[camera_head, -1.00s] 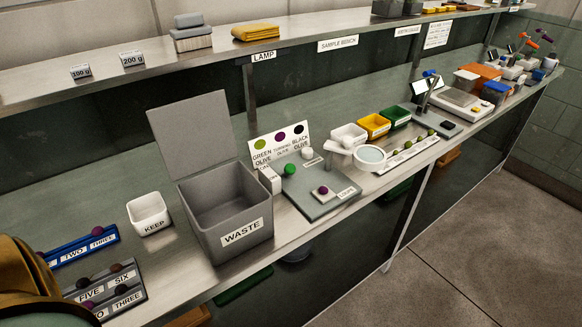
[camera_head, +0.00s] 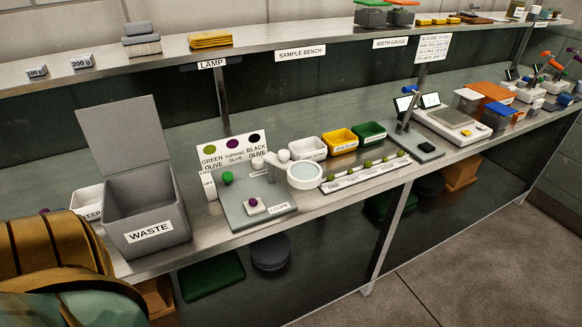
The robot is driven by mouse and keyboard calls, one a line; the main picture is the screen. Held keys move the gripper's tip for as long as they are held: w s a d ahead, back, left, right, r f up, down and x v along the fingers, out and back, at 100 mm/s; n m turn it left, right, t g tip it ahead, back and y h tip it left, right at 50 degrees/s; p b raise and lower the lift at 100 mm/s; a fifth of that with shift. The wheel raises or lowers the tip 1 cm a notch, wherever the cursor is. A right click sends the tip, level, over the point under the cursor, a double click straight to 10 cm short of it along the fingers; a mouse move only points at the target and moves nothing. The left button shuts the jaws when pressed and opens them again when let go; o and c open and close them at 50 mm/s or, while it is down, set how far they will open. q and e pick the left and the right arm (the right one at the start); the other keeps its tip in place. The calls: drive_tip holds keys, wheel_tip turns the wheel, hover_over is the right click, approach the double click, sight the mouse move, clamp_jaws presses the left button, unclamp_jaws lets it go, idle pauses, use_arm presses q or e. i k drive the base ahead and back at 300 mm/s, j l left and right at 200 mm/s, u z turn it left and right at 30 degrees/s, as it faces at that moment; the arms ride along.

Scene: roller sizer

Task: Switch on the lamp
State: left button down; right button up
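The LAMP label (camera_head: 212,64) is on the front edge of the upper shelf. Below it on the bench, a grey base plate (camera_head: 270,213) marked LOUPE carries a round pale lens (camera_head: 305,175) on a white jointed arm. A green knob (camera_head: 228,177) stands on the plate's back left, beside a white block (camera_head: 208,185) with partly hidden lettering. A dark purple olive sits on a small white pad (camera_head: 253,206) on the plate. I cannot tell whether any light is on. Neither of my grippers is in view.
An open grey WASTE bin (camera_head: 148,231) with a raised lid stands left of the plate. White, yellow and green trays (camera_head: 370,133) and a strip with several olives (camera_head: 366,173) lie to its right. The floor (camera_head: 470,235) in front is clear.

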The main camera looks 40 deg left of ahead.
sight(227, 177)
drive_tip(key=i+l, duration=0.2)
drive_tip(key=l, duration=0.15)
drive_tip(key=i+l, duration=0.2)
drive_tip(key=l+u, duration=0.1)
drive_tip(key=u, duration=1.1)
